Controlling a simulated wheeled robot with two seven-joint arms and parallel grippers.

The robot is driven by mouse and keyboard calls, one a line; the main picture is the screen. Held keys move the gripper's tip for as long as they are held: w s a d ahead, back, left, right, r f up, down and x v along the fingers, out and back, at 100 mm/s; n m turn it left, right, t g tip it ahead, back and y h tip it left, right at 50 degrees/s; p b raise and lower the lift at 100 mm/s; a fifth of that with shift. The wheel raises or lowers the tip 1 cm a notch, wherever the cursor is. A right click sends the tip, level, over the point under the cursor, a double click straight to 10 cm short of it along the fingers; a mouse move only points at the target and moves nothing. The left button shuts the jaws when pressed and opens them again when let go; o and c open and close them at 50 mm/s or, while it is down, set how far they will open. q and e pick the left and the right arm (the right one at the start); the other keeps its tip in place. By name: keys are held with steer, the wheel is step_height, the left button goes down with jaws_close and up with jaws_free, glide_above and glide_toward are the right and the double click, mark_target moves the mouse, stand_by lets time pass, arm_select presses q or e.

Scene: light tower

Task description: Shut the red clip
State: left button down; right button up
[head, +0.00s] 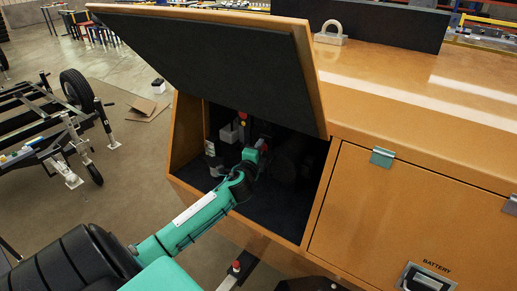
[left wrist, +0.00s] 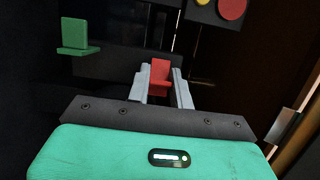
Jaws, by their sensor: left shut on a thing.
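The red clip (left wrist: 160,76) is in the middle of the left wrist view, a small upright red tab with a short ledge. My left gripper (left wrist: 163,88) has its two grey fingers on either side of the clip, shut on it. In the head view my left arm reaches into the open compartment of the orange cabinet, and the gripper (head: 259,149) is small and dark against the inside. Whether the clip is open or shut is hard to tell. My right gripper is not in view.
A green clip (left wrist: 75,38) stands left of the red one. A yellow round part (left wrist: 203,3) and a red round part (left wrist: 232,9) are above right. The cabinet's raised door (head: 215,65) hangs over my arm. A trailer frame (head: 45,130) stands at left.

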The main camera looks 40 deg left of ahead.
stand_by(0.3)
arm_select(q)
steer(key=c, duration=1.2)
jaws_free()
steer(key=shift+c, duration=0.2)
steer(key=shift+s, duration=0.1)
steer(key=b+v, duration=0.2)
steer(key=v, duration=1.1)
steer(key=shift+s+b, duration=0.3)
steer(key=shift+b, duration=0.1)
steer(key=shift+d+f, duration=0.1)
steer(key=shift+d, duration=0.05)
